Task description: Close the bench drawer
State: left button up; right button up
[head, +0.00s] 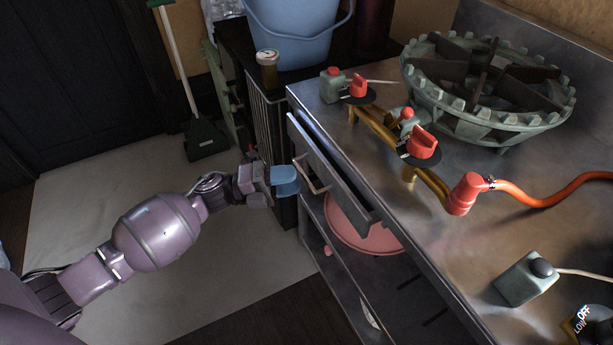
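The bench drawer (333,172) is under the left edge of the metal bench top (455,225). It stands partly open, its front jutting out to the left with a dark gap behind it. A bar handle (313,182) is on the front. My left gripper (287,180) has blue fingertips and is just left of the handle, close to the drawer front. I cannot tell whether it touches. The fingers overlap from this angle, so their opening is unclear. My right gripper is not in view.
A burner grate (487,88), red-knobbed valves (422,146) and an orange hose (540,198) are on the bench top. A pink round object (365,228) sits on the shelf below. A dark cabinet with a blue bucket (300,30) and a jar (267,68) stands behind my gripper.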

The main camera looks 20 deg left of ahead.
aim_at(306, 176)
pick_arm(q)
jog(key=shift+x, duration=1.9)
grip_shut()
